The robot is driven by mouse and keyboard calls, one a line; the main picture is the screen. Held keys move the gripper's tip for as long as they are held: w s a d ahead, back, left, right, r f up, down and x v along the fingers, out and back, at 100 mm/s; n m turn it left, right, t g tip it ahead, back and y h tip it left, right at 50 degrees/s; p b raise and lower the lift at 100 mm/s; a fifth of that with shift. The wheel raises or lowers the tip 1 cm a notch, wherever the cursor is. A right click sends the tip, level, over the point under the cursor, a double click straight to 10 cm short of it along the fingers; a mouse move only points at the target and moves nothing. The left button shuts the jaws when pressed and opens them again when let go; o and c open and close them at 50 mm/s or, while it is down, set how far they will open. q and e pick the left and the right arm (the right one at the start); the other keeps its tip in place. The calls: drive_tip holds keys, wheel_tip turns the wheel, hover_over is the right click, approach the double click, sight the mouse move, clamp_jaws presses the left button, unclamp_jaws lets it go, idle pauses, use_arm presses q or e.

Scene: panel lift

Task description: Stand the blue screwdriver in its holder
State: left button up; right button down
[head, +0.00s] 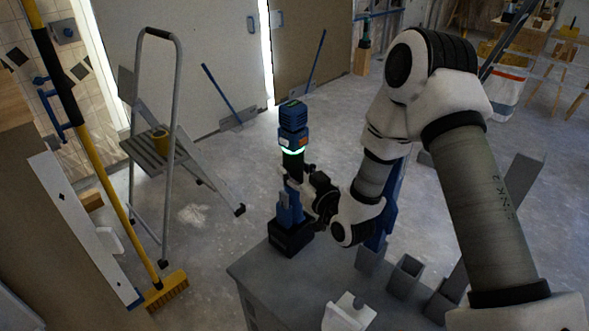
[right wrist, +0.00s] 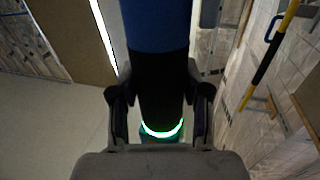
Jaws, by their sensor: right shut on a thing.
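The blue screwdriver (head: 293,115) is upright in the head view, with a thick blue top, a lit green ring and a black grip. In the right wrist view its blue and black shaft (right wrist: 160,85) runs between the fingers. My right gripper (head: 296,180) is shut on it just below the green ring; it also shows in the right wrist view (right wrist: 160,110). A black block (head: 290,240) with blue above it is at the foot, by the table corner. I cannot tell whether this block is the holder or part of the tool. My left gripper is not in view.
The grey table (head: 265,275) carries open square tubes (head: 405,272) right of the black block, and a white object (head: 348,313) at its front. A stepladder (head: 165,150) and a yellow broom (head: 165,290) stand on the left. The floor behind the table is largely open.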

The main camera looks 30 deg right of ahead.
idle(0.3)
drive_tip(key=shift+f+b, duration=0.8)
drive_tip(key=shift+f, duration=0.3)
drive_tip(key=shift+f+b, duration=0.95)
drive_tip(key=shift+f, duration=0.15)
idle(0.4)
drive_tip(key=shift+c, duration=2.3)
unclamp_jaws()
drive_tip(key=shift+o, duration=0.4)
drive_tip(key=shift+s+f, duration=0.1)
drive_tip(key=shift+f, duration=0.1)
drive_tip(key=o, duration=0.4)
